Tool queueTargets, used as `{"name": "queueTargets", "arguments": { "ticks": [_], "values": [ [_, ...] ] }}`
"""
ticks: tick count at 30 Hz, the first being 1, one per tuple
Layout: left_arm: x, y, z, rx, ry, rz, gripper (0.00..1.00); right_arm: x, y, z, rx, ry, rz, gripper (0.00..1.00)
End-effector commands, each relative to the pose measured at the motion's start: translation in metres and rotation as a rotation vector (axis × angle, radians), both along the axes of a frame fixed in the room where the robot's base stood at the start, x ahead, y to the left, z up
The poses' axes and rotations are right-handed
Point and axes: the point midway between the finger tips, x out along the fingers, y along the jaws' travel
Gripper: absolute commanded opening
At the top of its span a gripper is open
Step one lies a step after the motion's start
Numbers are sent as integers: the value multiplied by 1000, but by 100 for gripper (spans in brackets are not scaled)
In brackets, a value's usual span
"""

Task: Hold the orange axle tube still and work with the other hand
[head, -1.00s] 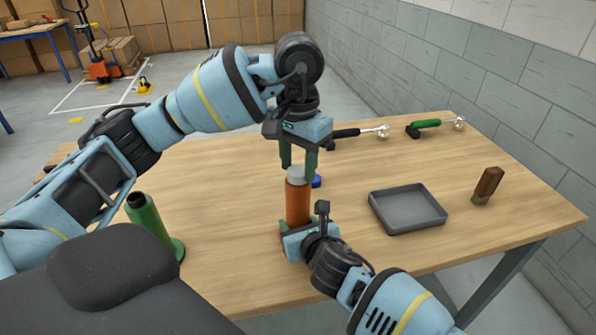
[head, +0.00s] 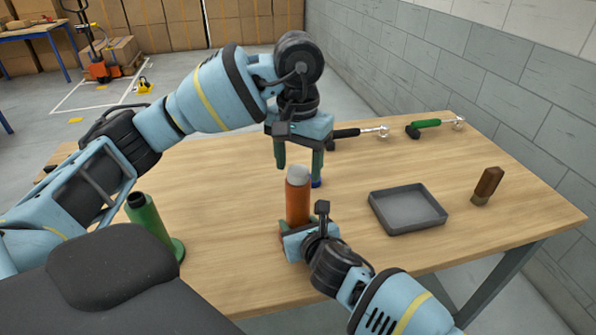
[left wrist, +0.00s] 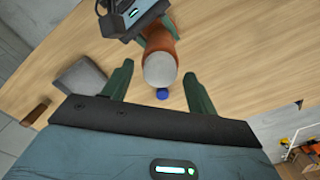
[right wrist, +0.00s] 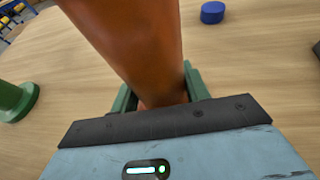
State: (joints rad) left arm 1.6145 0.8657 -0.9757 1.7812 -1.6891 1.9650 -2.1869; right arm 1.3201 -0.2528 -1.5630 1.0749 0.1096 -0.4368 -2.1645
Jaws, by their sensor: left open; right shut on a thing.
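The orange axle tube (head: 297,205) stands upright near the middle of the table, with a pale grey top end (head: 298,174). It fills the middle of the right wrist view (right wrist: 135,50). My right gripper (head: 296,232) is shut on its lower part. My left gripper (head: 298,168) is open over the top of the tube, fingers apart on either side. In the left wrist view the grey end (left wrist: 160,70) lies between the open fingers with gaps at both sides. A small blue disc (right wrist: 212,12) lies on the table behind the tube, partly hidden in the head view.
A grey tray (head: 408,222) lies right of the tube, with a brown block (head: 488,186) beyond it. Black-handled (head: 347,133) and green-handled (head: 428,123) tools lie at the back. A green flanged tube (head: 145,225) stands at left. Table between is clear.

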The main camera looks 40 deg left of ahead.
Motion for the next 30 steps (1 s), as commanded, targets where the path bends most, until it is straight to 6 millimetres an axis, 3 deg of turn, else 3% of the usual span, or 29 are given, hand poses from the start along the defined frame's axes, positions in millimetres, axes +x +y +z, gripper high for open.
{"name": "queueTargets", "arguments": {
  "ticks": [15,25,30],
  "values": [
    [0,0,-1,0,2,565,58,0,0,-1,-1,1,-1,19],
    [0,0,0,0,2,648,58,0,0,-1,-1,1,-1,19],
    [0,0,0,1,2,824,58,0,0,0,-1,1,-1,19]
  ]
}}
